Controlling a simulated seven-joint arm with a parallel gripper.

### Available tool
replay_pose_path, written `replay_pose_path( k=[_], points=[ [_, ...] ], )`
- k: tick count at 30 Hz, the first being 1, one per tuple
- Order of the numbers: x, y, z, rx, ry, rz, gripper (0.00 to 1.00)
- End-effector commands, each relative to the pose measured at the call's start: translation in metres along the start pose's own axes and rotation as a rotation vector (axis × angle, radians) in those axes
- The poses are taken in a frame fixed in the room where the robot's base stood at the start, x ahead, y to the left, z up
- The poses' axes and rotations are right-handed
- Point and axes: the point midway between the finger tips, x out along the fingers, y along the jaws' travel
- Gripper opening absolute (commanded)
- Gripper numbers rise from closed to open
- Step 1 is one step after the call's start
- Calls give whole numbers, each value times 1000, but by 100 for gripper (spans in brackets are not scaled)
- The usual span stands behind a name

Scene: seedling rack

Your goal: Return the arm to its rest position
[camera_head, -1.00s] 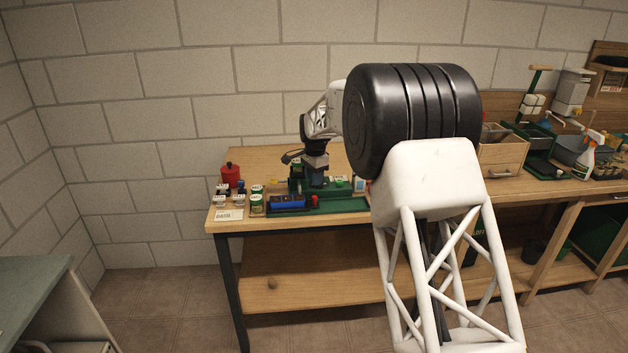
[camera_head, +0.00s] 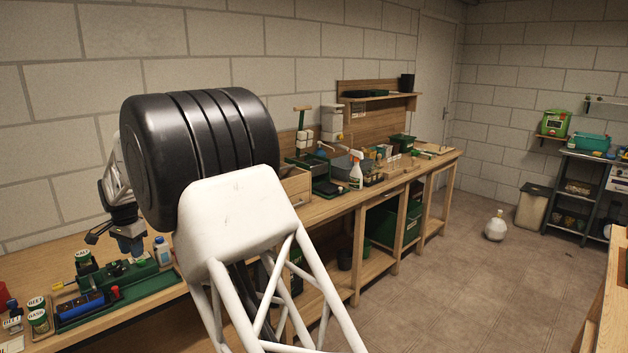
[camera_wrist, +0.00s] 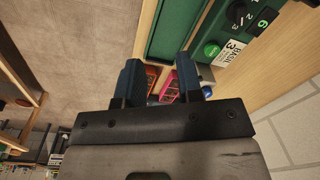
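My gripper (camera_head: 131,246) hangs over the bench at the left of the head view, above a green tray (camera_head: 132,299). In the wrist view its two blue fingers stand apart, and the gap between their tips (camera_wrist: 158,62) holds nothing that I can make out. Red and pink items (camera_wrist: 168,84) show beyond the gap, lower down. My black and white arm links hide much of the bench behind them in the head view.
A blue block (camera_head: 80,305) and a green device lie in the tray. Labelled tins (camera_head: 38,320) stand at the left, a white bottle (camera_head: 162,250) at the right. A spray bottle (camera_head: 356,170) stands farther along the bench. The floor (camera_head: 440,265) at right is mostly clear.

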Motion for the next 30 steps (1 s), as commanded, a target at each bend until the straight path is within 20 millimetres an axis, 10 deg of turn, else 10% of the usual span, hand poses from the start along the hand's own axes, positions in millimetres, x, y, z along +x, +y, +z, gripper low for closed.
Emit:
replay_pose_path(
  k=[30],
  points=[
    [-153,300,-67,-84,59,-29,34]
  ],
)
